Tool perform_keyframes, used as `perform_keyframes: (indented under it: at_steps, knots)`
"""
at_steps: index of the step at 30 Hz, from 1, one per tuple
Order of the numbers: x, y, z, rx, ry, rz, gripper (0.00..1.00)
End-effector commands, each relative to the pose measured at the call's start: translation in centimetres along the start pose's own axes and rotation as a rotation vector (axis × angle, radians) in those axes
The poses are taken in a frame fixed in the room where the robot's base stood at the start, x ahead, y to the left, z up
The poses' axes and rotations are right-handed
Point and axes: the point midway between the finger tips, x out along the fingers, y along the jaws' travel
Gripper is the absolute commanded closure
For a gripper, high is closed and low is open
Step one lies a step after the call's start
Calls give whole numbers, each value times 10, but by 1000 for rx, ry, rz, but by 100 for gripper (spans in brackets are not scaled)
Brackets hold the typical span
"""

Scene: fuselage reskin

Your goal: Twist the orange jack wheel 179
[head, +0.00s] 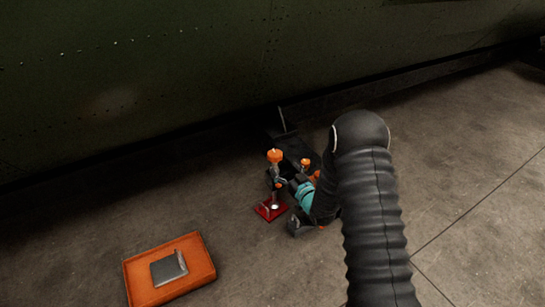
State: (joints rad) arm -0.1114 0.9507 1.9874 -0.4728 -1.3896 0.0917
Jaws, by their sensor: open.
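A small jack stands on the concrete floor, with an orange wheel (275,156) at its top, a thin metallic stem and a red base plate (271,209). A second small orange piece (306,163) shows just right of it, partly behind my arm. My gripper (286,198) is open, low beside the jack on its right, below the top orange wheel. Its dark fingers blend with the shadow and my arm hides part of it. I cannot tell whether a finger touches the jack.
The dark green riveted fuselage (150,70) spans the back, its lower edge close behind the jack. An orange box (195,257) with a grey object (168,268) on it lies at the front left. The floor (460,200) on the right is clear.

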Motion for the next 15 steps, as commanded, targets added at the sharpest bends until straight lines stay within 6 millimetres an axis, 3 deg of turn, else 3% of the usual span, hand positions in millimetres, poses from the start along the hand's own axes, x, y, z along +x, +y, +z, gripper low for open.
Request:
perform_keyframes:
  at_steps: [9,15]
  knots:
    - [55,3,0,0,1,4,16]
    - [75,4,0,0,0,6,16]
